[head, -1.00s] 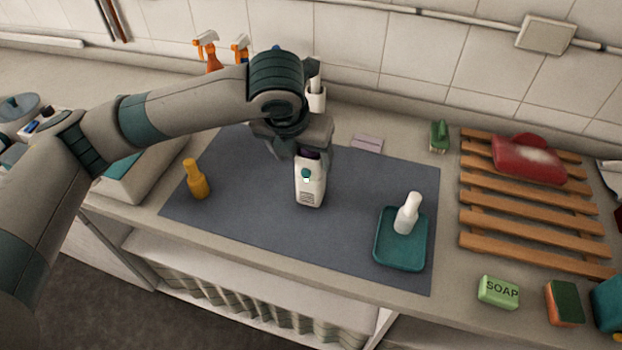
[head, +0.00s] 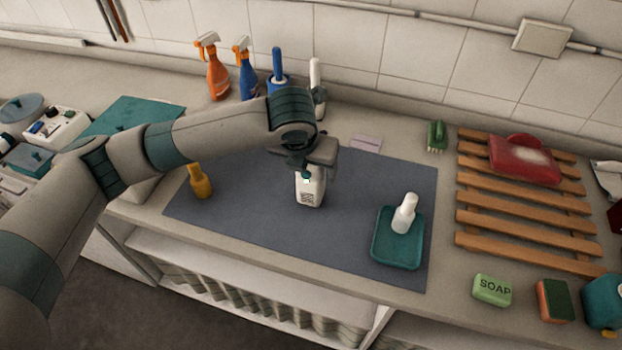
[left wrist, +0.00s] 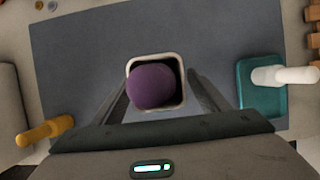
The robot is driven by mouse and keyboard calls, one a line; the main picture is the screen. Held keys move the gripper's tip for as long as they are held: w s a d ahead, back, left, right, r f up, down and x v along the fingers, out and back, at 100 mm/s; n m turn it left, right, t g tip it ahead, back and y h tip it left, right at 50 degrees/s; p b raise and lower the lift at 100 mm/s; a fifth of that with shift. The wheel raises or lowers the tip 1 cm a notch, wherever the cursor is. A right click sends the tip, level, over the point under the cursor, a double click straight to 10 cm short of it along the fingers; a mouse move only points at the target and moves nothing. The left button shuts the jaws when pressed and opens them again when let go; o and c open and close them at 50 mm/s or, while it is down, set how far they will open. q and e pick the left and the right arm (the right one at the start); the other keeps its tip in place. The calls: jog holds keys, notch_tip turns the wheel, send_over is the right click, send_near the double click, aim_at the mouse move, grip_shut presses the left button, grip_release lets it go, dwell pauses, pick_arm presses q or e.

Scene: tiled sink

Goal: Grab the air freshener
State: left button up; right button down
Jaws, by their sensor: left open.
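The air freshener (head: 309,190) is a white upright box with a dark grille on its front, standing on the grey mat (head: 252,210). In the left wrist view its open square top with a purple ball inside (left wrist: 153,87) lies between my fingers. My left gripper (head: 305,172) is right above and around its upper part in the head view, hiding its top. The fingers are open, one on each side of it, with a visible gap at least on the right. My right gripper is not in view.
An orange-yellow bottle (head: 200,182) stands to the left on the mat. A white bottle (head: 405,213) on a teal tray (head: 398,250) stands to the right. Spray bottles (head: 214,72) and brushes stand behind by the wall. A wooden rack (head: 520,220) is at right.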

pick_arm(q)
jog(key=shift+x, duration=0.85)
jog(key=c, duration=1.4)
jog(key=shift+r, duration=0.15)
jog(key=shift+r+b, duration=0.75)
jog(key=shift+r, duration=0.8)
jog(key=s+d+r+b, duration=0.3)
jog(key=s+d+r, duration=0.4)
jog(key=s, duration=0.1)
jog(key=shift+s+d+r+b, duration=0.3)
jog(key=shift+s+r+b, duration=0.05)
jog(key=shift+b, duration=0.05)
